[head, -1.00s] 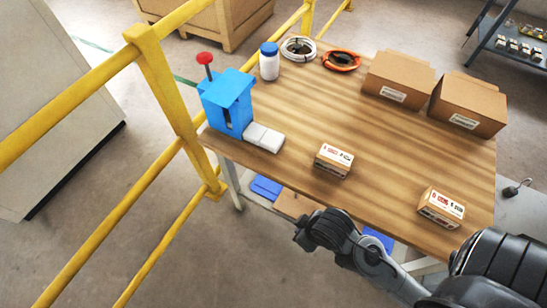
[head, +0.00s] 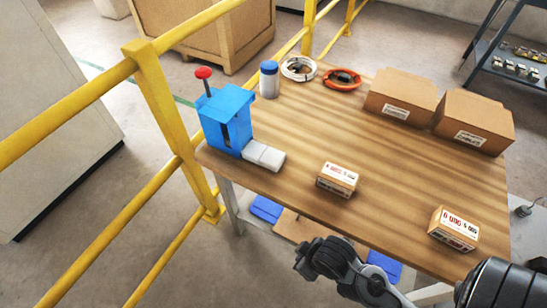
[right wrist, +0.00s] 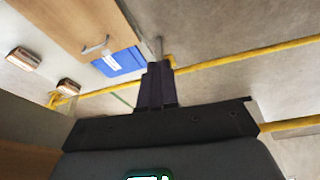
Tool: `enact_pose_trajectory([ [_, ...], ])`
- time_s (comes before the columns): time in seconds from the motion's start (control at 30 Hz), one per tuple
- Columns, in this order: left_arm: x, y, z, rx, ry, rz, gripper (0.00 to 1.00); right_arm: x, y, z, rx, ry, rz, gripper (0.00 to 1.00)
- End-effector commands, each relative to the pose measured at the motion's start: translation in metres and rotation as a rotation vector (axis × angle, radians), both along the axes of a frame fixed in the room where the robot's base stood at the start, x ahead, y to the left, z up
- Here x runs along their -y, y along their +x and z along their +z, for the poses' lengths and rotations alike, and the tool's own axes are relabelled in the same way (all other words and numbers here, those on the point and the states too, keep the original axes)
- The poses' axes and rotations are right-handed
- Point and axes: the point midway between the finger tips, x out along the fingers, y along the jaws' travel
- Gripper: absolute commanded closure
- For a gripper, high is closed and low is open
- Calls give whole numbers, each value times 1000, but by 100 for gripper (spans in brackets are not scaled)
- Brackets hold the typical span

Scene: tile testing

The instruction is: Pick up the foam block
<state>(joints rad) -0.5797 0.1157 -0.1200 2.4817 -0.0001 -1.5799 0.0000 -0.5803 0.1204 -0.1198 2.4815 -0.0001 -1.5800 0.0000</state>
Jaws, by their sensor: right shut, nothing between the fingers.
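A pale grey-white block (head: 263,155), split by a seam, lies on the wooden table against the foot of the blue press. It is the only foam-like thing I see, but I cannot tell its material. My right gripper (right wrist: 155,72) shows in the right wrist view with its dark fingers together and nothing between them. In the head view my right arm comes in at the lower right, below the table's front edge, well away from the pale block. My left gripper is not in view.
The table (head: 300,130) also holds the blue press (head: 227,118), a blue-capped bottle (head: 269,80), white (head: 299,68) and orange (head: 342,79) coils, two large cartons and two small boxes (head: 337,179) (head: 453,229). A yellow rail (head: 165,105) stands left. The table's middle is clear.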

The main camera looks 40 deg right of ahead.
Motion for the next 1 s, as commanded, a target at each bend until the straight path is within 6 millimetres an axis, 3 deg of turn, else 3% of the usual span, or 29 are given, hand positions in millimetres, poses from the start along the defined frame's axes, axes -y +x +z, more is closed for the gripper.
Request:
enact_pose_trajectory([
  [0.4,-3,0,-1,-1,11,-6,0,0,0,-1,-1,0,0,100],
  [1.0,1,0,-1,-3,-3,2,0,0,0,-1,-1,0,0,8],
])
